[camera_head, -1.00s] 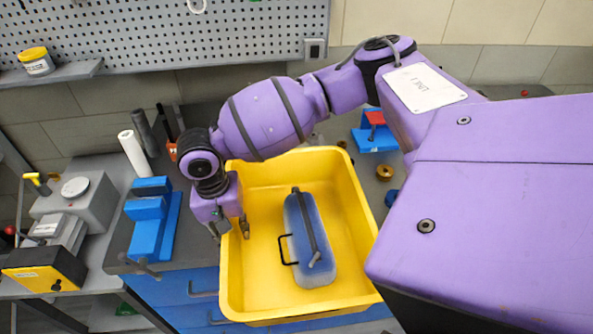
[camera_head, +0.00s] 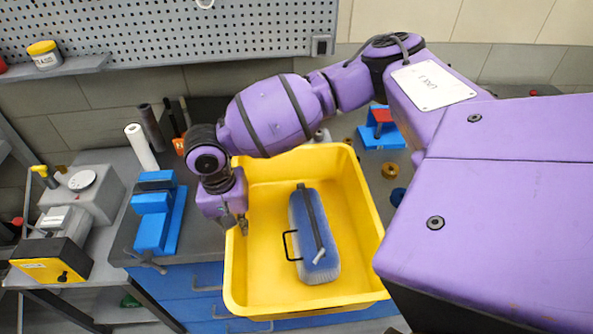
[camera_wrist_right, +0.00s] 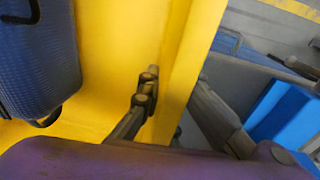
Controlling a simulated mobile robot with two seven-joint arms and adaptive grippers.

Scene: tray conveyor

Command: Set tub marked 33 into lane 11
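A yellow tub (camera_head: 373,230) stands on the grey bench in the head view, its long side running front to back. It also shows in the wrist view (camera_wrist_right: 182,75). A blue case (camera_head: 312,232) with dark straps and a black handle lies inside it. I cannot see a number 33 on the tub, and no lane or lane number shows. My right gripper (camera_head: 237,226) is at the tub's left wall, pointing down, one finger inside and one outside. In the wrist view the fingers (camera_wrist_right: 178,95) close on the wall between them. My left gripper is not in view.
A blue vise-like block (camera_head: 152,222) and a white roll (camera_head: 141,147) are left of the tub. A blue and red fixture (camera_head: 380,129) stands behind it at the right. A grey machine (camera_head: 82,192) is far left. A pegboard (camera_head: 160,35) hangs at the back.

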